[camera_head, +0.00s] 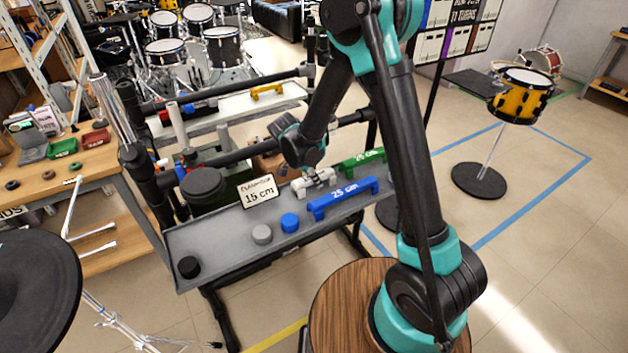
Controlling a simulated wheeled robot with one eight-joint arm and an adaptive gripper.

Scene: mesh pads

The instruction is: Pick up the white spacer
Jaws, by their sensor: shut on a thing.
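The white spacer (317,183) is a short pale bar with blocky ends, at the right part of the grey tray, left of the green and blue bars. My gripper (303,172) comes down over it from above and is shut on it. The fingertips are small and partly hidden by the wrist. I cannot tell whether the spacer touches the tray or is slightly lifted.
A dark rail runs behind.

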